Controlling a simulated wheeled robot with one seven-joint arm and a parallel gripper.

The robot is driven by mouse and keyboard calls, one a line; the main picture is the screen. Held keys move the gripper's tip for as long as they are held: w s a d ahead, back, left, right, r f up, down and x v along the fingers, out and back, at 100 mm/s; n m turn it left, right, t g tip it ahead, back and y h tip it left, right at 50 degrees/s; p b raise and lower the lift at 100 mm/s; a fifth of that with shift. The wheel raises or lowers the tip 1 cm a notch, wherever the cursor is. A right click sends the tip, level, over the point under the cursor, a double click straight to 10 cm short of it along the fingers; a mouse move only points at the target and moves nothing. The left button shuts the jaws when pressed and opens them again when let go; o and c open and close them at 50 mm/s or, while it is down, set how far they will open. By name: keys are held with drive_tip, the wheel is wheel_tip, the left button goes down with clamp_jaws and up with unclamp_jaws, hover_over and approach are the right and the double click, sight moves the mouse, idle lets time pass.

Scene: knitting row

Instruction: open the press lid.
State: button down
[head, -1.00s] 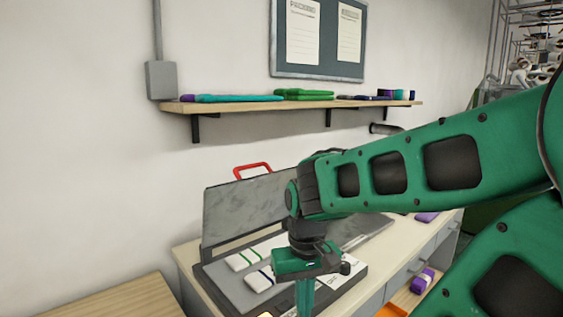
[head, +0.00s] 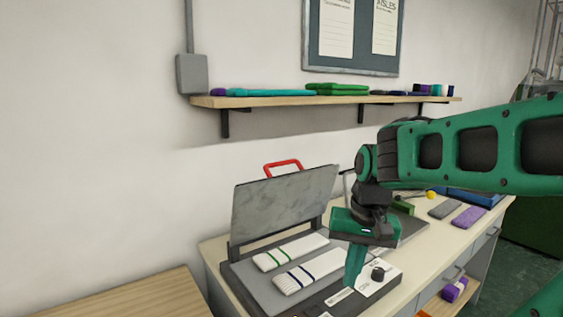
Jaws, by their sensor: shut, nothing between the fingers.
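The press stands on the workbench with its grey lid (head: 283,207) raised and leaning back toward the wall. The red handle (head: 283,167) is at the lid's top edge. Two white folded pieces, one with a green band (head: 290,251) and one with a blue band (head: 307,276), lie on the press's flat grey bed (head: 246,276). My gripper (head: 353,283) points down in front of the press's right side, near the black knob (head: 378,274). It is shut and empty, apart from the lid and handle. Whether its tips touch the press front cannot be told.
A wall shelf (head: 285,102) with folded textiles runs above the bench. Grey and purple folded pieces (head: 467,217) and a blue tray (head: 470,196) are on the bench's right. A wooden table top (head: 140,298) is at lower left. An open drawer holds a purple roll (head: 453,290).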

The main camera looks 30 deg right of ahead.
drive_tip(key=w+d+r+m+t, duration=0.3)
drive_tip(key=w+r+m, duration=0.1)
drive_tip(key=w+r, duration=0.85)
drive_tip(key=m+t, duration=0.3)
drive_tip(key=m, duration=0.2)
approach(288, 173)
drive_tip(key=w+f, duration=0.2)
drive_tip(key=w, duration=0.1)
drive_tip(key=shift+w+a+f, duration=0.15)
drive_tip(key=shift+w+f, duration=0.05)
drive_tip(key=shift+w, duration=0.1)
drive_tip(key=shift+w+f, duration=0.2)
drive_tip(key=shift+w, duration=0.4)
drive_tip(key=shift+w+f, duration=0.2)
drive_tip(key=shift+w, duration=0.35)
drive_tip(key=shift+w+f, duration=0.25)
drive_tip(key=shift+w, duration=0.5)
drive_tip(key=shift+a, duration=0.1)
drive_tip(key=w, duration=0.6)
drive_tip(key=shift+w+r, duration=0.15)
drive_tip(key=shift+w, duration=0.15)
